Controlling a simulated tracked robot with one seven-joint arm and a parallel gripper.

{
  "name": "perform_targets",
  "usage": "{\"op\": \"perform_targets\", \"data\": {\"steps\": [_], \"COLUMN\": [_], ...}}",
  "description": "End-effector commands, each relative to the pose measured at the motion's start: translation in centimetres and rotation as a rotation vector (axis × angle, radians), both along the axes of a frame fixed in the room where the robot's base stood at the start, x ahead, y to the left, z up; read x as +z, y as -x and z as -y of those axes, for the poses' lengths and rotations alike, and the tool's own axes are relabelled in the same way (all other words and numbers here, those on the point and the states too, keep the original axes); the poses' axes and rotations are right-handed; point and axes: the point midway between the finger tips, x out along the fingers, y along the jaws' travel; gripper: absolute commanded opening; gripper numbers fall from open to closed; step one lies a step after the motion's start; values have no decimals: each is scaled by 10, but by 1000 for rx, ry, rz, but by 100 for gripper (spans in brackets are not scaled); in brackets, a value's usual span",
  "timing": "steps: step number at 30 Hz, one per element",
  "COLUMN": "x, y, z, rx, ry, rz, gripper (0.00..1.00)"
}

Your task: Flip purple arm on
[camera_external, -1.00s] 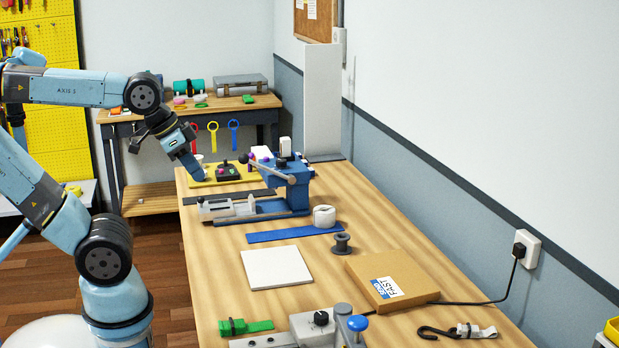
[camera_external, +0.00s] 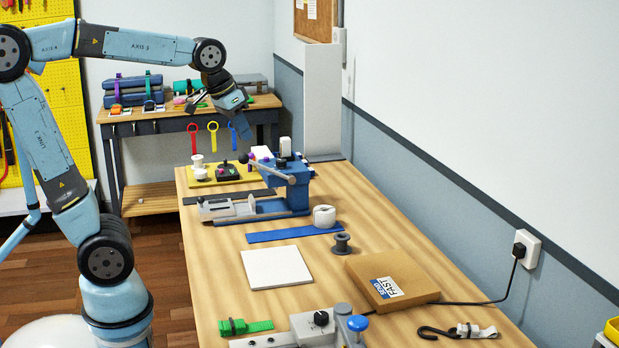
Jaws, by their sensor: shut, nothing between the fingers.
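My gripper (camera_external: 245,131) is shut and empty, pointing down in the air above the far end of the workbench. Below it is a yellow board (camera_external: 243,179) carrying a dark box with a joystick-like lever (camera_external: 226,172) and small white parts (camera_external: 198,163). A small purple part (camera_external: 262,153) shows beside the blue clamp device (camera_external: 290,185), near the board's right end. It is too small and partly covered to tell its shape or whether it is the purple arm. My gripper is apart from it.
A grey lever bar (camera_external: 268,168) reaches left from the blue device. A tall white column (camera_external: 322,100) stands behind it by the wall. A back shelf (camera_external: 180,113) holds cases and straps. The near bench has a white plate (camera_external: 275,267) and a cardboard box (camera_external: 393,279).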

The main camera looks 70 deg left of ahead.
Motion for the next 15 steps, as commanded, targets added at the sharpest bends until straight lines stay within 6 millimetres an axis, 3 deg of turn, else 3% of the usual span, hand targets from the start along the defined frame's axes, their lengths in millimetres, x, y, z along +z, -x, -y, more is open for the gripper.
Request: {"op": "perform_targets", "data": {"steps": [3, 15], "x": [2, -3], "y": [-24, -91], "z": [-27, -127], "rx": [60, 256], "ry": [5, -3], "rz": [-17, -67], "gripper": [0, 0]}}
